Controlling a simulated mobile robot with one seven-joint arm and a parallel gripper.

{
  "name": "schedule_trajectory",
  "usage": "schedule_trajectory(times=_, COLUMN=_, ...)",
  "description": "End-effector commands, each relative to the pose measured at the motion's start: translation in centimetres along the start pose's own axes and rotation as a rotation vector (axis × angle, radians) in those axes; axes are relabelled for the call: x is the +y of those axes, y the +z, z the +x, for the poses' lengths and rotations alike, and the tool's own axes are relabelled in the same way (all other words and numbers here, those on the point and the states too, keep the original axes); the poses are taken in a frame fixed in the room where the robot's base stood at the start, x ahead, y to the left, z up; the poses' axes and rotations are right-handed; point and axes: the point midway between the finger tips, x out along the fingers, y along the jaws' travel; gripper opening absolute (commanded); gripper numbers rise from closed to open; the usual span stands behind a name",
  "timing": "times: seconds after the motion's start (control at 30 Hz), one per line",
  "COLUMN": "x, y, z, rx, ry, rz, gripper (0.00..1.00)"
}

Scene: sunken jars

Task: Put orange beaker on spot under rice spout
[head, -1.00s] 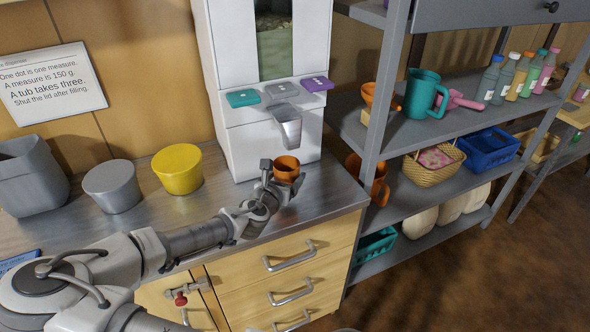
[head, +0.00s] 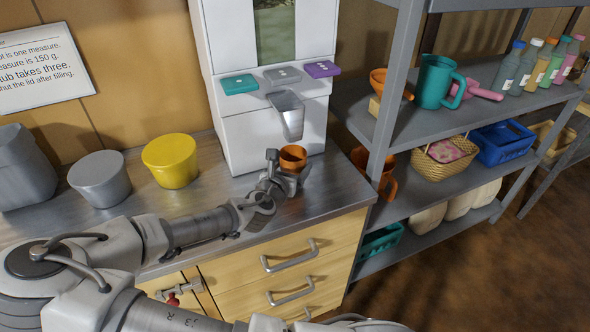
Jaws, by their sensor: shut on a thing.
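The orange beaker (head: 293,156) is small and upright, near the front right of the white dispenser on the steel counter. My gripper (head: 284,172) is shut on it from the front left. The rice spout (head: 288,115) is a grey metal chute on the dispenser's front, and the beaker is below it in the picture. The spot under the spout is not visible. I cannot tell whether the beaker's base touches the counter.
A yellow tub (head: 171,163), a grey tub (head: 100,181) and a dark grey bin (head: 25,170) stand on the counter to the left. The dispenser (head: 230,140) has teal, grey and purple buttons. A grey shelf (head: 440,120) with a teal jug (head: 434,82) stands to the right.

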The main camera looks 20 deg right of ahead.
Motion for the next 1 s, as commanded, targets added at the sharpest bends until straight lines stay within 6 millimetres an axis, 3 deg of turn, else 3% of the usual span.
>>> schedule_trajectory(times=0.03, x=-0.03, y=-1.23, z=-0.02, rx=0.000, ry=0.002, rz=0.002, gripper=0.28)
schedule_trajectory(times=0.1, x=-0.03, y=-1.60, z=-0.24, rx=0.000, ry=0.004, rz=0.000, gripper=0.28)
schedule_trajectory(times=0.57, x=-0.12, y=-1.93, z=-0.28, rx=0.000, ry=0.003, rz=-0.002, gripper=0.28)
schedule_trajectory(times=0.6, x=-0.11, y=-1.83, z=-0.31, rx=0.000, ry=0.003, rz=-0.001, gripper=0.89)
schedule_trajectory(times=0.67, x=-0.11, y=-1.83, z=-0.32, rx=0.000, ry=0.003, rz=-0.001, gripper=1.00)
schedule_trajectory(times=1.0, x=-0.11, y=-1.38, z=-0.45, rx=0.000, ry=0.003, rz=0.002, gripper=1.00)
